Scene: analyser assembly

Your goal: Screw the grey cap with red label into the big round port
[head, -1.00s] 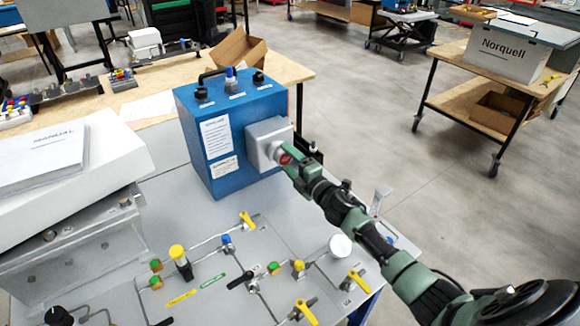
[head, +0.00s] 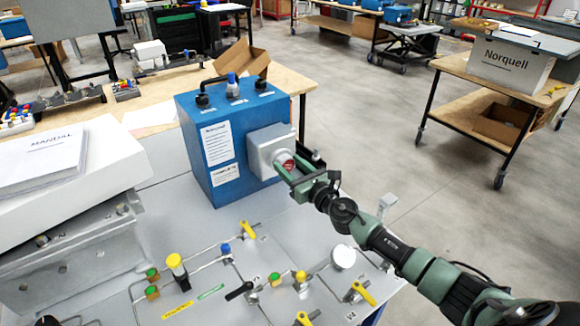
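The grey cap with the red label (head: 285,162) is at the front of the grey square housing (head: 262,144) on the right side of the blue box (head: 215,115). The big round port is hidden behind the cap and housing, so I cannot tell how deep the cap sits. My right gripper (head: 289,168) is at the cap, with a green finger beside its lower left edge and the red label facing the gripper. Whether the fingers press on the cap is too small to tell. My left gripper is not in view.
A white case with a manual (head: 42,158) lies at the left.

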